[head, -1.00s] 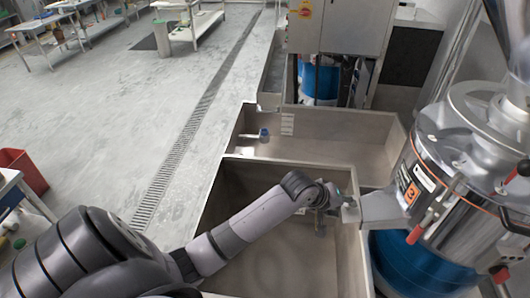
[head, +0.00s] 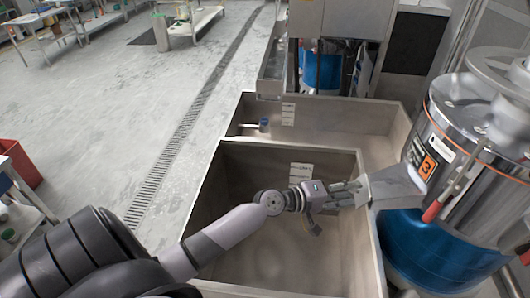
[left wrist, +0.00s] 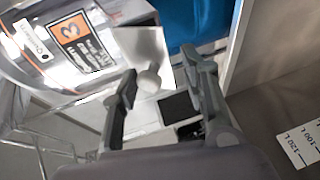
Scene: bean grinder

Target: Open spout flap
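The steel grinder (head: 455,125) stands at the right in the head view, with an orange "3" label (head: 428,166). Its spout (head: 397,187) juts left over the edge of the sink. In the left wrist view, a small round pale knob (left wrist: 149,81) sits on the light spout flap (left wrist: 137,47). My left gripper (head: 352,193) is at the spout's outer end. In the left wrist view my left gripper (left wrist: 159,68) is open, its fingers spread either side of the knob with a gap at the right finger. My right gripper is out of view.
A blue drum (head: 435,250) stands under the grinder. The steel basin (head: 265,265) lies below my left arm. A red-gripped lever (head: 432,211) is on the grinder's front. A volume scale label (left wrist: 301,146) is on a basin wall.

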